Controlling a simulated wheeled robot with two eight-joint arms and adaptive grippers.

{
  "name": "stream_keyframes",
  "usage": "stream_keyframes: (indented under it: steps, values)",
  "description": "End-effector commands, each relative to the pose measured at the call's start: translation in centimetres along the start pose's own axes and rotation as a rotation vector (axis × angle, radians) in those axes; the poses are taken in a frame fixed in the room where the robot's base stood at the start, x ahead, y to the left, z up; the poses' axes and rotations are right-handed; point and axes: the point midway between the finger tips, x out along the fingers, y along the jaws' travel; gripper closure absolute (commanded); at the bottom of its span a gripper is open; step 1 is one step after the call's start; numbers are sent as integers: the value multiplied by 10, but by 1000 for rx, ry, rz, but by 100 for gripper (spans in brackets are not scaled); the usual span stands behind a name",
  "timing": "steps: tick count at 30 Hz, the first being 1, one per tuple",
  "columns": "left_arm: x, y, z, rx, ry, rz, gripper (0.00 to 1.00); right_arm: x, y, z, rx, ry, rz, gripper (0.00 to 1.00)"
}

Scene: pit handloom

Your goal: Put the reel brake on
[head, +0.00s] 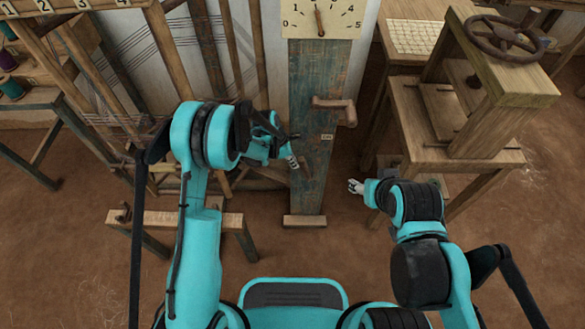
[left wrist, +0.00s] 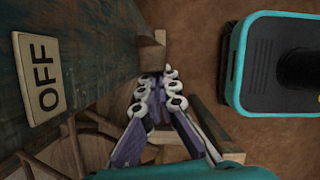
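A tall blue, worn wooden post (head: 308,95) stands in the middle of the head view. In the left wrist view an OFF plate (left wrist: 42,78) is on the post's face. There my left gripper (left wrist: 157,78) has its fingers close together, with a brown wooden piece (left wrist: 152,57) right at and beyond the tips. Whether they grip it is unclear. My right gripper (head: 355,186) is apart from the post, to its right; its fingers are too small to read.
A crank-like wooden handle (head: 333,107) and a dial (head: 320,18) are higher on the post; its foot (head: 304,221) rests on the floor. A wooden press with a handwheel (head: 506,38) stands right. A low wooden bench (head: 170,218) and loom frame stand left.

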Motion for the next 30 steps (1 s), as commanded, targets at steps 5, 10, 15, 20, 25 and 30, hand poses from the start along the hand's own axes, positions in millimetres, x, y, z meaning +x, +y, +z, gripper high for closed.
stream_keyframes:
  steps: [5, 10, 15, 20, 25, 30]
  values:
    - [-2, 3, 23, 12, 116, 26, 100, -6, 0, -5, 0, 0, 0, 45]
    - [5, -3, 49, 11, 143, 35, 100, -5, 0, -4, 0, 0, 0, 45]
    - [10, -7, 66, 8, 142, 35, 100, -4, 0, -3, 0, 0, 0, 45]
    - [10, -7, 68, 7, 141, 35, 100, -4, 0, -3, 0, 0, 0, 45]
    - [10, -7, 68, 7, 140, 35, 100, -4, 0, -3, 0, 0, 0, 45]
    - [4, -7, 69, 7, 140, 35, 100, -4, 0, -3, 0, 0, 0, 45]
